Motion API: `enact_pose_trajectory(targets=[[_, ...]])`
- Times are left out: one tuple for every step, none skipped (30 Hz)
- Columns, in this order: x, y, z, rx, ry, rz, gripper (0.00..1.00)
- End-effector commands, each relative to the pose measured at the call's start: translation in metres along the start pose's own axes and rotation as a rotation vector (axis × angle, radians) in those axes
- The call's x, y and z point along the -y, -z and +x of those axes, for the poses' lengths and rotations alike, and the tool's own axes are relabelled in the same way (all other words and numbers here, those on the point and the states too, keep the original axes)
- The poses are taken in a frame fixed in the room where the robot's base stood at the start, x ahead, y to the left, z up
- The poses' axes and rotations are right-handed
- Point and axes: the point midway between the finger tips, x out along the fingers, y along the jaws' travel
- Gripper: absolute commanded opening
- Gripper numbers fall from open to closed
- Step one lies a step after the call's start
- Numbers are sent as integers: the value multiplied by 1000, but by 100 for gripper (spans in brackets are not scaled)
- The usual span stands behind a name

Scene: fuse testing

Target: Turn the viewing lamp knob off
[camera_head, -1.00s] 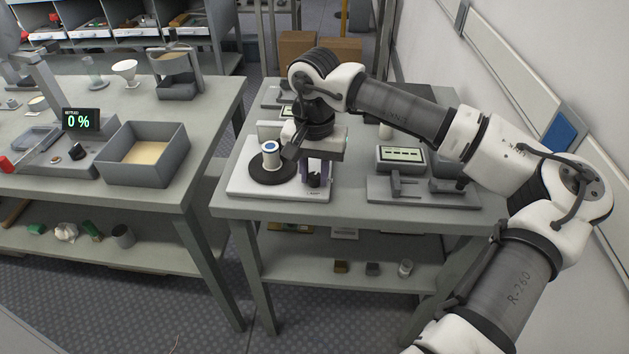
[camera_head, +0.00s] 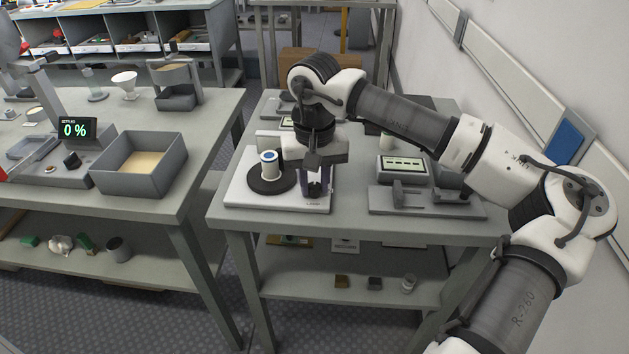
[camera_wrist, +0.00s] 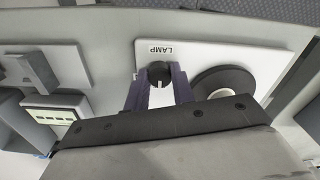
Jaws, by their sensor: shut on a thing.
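The black lamp knob (camera_wrist: 158,72) sits on a white base plate (camera_wrist: 210,55) beside a label reading LAMP in the wrist view. A pale pointer line shows on the knob. My gripper (camera_wrist: 158,90) has its two purple fingers shut on the knob, one on each side. In the head view, my gripper (camera_head: 316,190) points down at the front right of the white plate (camera_head: 250,199), and its fingers partly hide the knob.
A grey fixture (camera_head: 425,202) and a meter box with a display (camera_head: 402,167) stand to the right on the same table. A grey bin (camera_head: 140,165) and a screen reading 0 % (camera_head: 75,130) are on the left table. A gap separates the tables.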

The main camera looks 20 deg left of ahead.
Motion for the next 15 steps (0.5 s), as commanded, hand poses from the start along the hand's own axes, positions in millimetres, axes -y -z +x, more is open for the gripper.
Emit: enact_pose_trajectory(targets=[[0,0,0,-1,0,-2,2],[0,0,0,-1,0,-2,2],[0,0,0,-1,0,-2,2],[0,0,0,-1,0,-2,2],[0,0,0,-1,0,-1,2],[0,0,0,-1,0,-1,28],[0,0,0,-1,0,-1,32],[0,0,0,-1,0,-1,36],[0,0,0,-1,0,-1,42],[0,0,0,-1,0,-1,45],[0,0,0,-1,0,-1,46],[0,0,0,-1,0,0,46],[0,0,0,-1,0,0,46],[0,0,0,-1,0,0,46],[0,0,0,-1,0,0,46]])
